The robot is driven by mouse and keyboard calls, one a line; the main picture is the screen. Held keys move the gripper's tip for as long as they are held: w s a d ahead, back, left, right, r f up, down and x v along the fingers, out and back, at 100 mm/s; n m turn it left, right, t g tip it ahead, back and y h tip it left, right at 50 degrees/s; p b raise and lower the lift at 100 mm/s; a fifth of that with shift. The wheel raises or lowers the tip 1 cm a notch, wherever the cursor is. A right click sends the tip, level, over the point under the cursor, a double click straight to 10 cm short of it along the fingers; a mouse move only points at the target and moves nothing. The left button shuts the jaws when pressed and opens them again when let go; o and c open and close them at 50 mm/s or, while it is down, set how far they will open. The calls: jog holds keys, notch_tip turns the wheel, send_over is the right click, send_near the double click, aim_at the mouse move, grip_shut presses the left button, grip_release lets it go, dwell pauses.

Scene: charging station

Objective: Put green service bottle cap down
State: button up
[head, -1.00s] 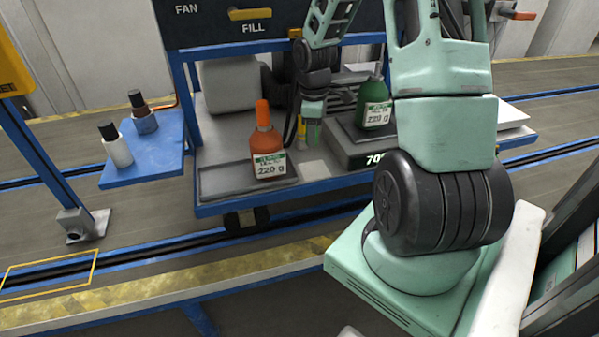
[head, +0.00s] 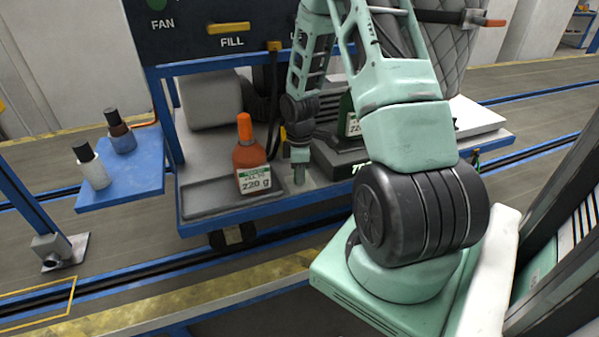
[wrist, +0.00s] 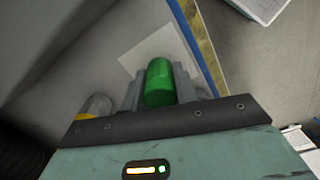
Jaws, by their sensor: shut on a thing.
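The green service bottle cap (wrist: 159,82) is held upright between the fingers of my gripper (wrist: 160,92) in the wrist view. In the head view my gripper (head: 299,172) points down over the front part of the grey shelf, right of the orange bottle (head: 250,165). The cap is hard to make out there. I cannot tell whether it touches the shelf. A pale square (wrist: 140,52) lies on the shelf behind the cap in the wrist view. The green bottle (head: 349,118) stands on the scale (head: 335,160), mostly hidden behind my arm.
The orange bottle stands on a dark tray (head: 205,200) at the shelf's left. The control panel (head: 215,40) overhangs the back. The blue front edge is close to my gripper.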

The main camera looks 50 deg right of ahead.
jog(key=shift+f, duration=0.1)
jog(key=o, duration=1)
jog(key=shift+c, duration=0.2)
